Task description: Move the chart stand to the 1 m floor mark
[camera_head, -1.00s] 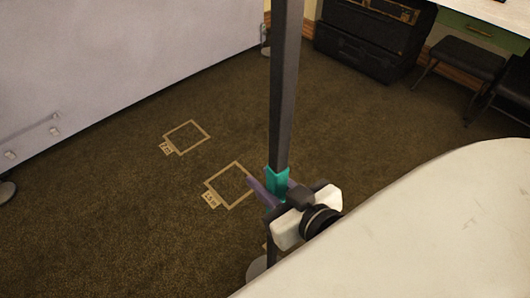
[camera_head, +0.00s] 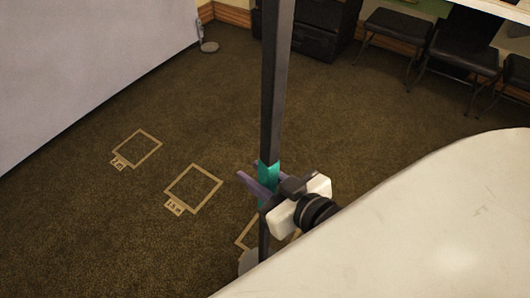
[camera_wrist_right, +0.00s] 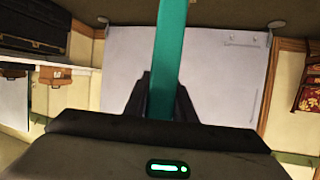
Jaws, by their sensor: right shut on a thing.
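The chart stand shows as a dark upright pole (camera_head: 276,90) with a teal band (camera_head: 268,174) and a grey round base (camera_head: 248,262) at the floor. Its top is out of the head view. My right gripper (camera_head: 262,184) is shut on the pole at the teal band. In the right wrist view the teal part (camera_wrist_right: 166,70) stands between the fingers (camera_wrist_right: 160,98). A third taped floor mark (camera_head: 246,236) is partly hidden behind the pole and gripper; its label cannot be seen. The stand's base is close to its near side. My left gripper is not in view.
Taped squares labelled 1.5 m (camera_head: 168,198) and 2 m (camera_head: 126,148) lie to the left on brown carpet. A pale panel (camera_head: 80,70) with a foot (camera_head: 209,47) stands at left. Black cases (camera_head: 310,30) and dark chairs (camera_head: 465,58) line the back. Open carpet lies between.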

